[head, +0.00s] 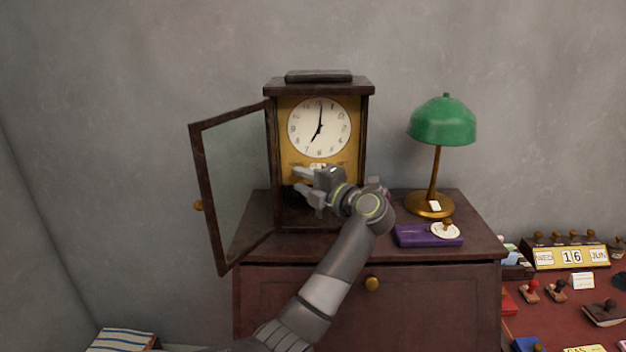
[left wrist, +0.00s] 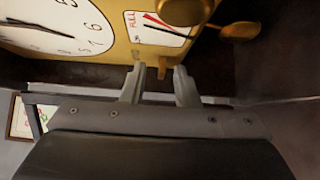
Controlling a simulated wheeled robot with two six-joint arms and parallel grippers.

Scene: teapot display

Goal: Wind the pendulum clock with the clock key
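The pendulum clock (head: 281,150) stands on a cabinet, its glass door (head: 238,180) swung open to the left. Its white dial (head: 319,127) reads about seven; the dial's edge also shows in the left wrist view (left wrist: 60,28). A gauge marked FULL (left wrist: 155,27) sits below the dial. Rounded brass pieces (left wrist: 240,30) stand out near the gauge; I cannot tell whether they are the clock key or the pendulum. My left gripper (head: 302,181) is in front of the lower clock, fingers pointing left. Its fingers (left wrist: 160,88) are apart with nothing held between them. My right gripper is not visible.
A green lamp (head: 441,121) stands right of the clock. A purple box (head: 412,237) with a white round item (head: 438,231) lies near the cabinet's (head: 470,255) front right. A lower red table (head: 560,320) at right holds stamps and a calendar (head: 570,257).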

